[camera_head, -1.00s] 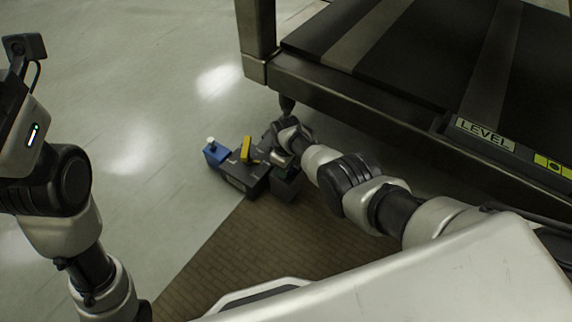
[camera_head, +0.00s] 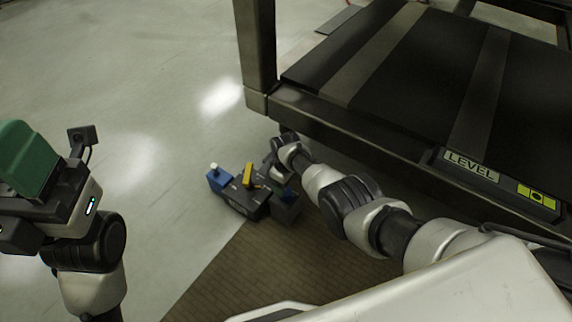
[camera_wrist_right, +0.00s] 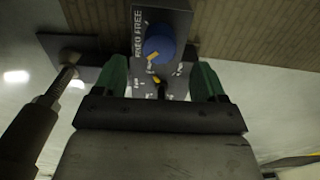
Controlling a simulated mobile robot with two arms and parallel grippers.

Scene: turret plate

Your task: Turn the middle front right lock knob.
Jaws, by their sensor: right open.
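In the right wrist view, a round blue knob (camera_wrist_right: 158,42) with a yellow pointer sits on a dark panel (camera_wrist_right: 178,18) with white lettering that reads partly "FREE". My right gripper (camera_wrist_right: 160,72) is open, its green fingers on either side of the panel's lower part. The knob lies beyond the fingertips; contact is not visible. In the head view my right arm reaches down to the dark lock unit (camera_head: 243,203), where my right gripper (camera_head: 285,184) is mostly hidden. My left gripper (camera_head: 28,155) is raised at the left edge; one green finger shows, its opening unclear.
The large dark platform (camera_head: 375,75) with a "LEVEL" label stands above and right of my right arm. A blue block (camera_head: 219,181) with a white top and a yellow lever (camera_head: 249,174) are on the unit. A levelling foot (camera_wrist_right: 62,75) is left of the right gripper. Floor left is clear.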

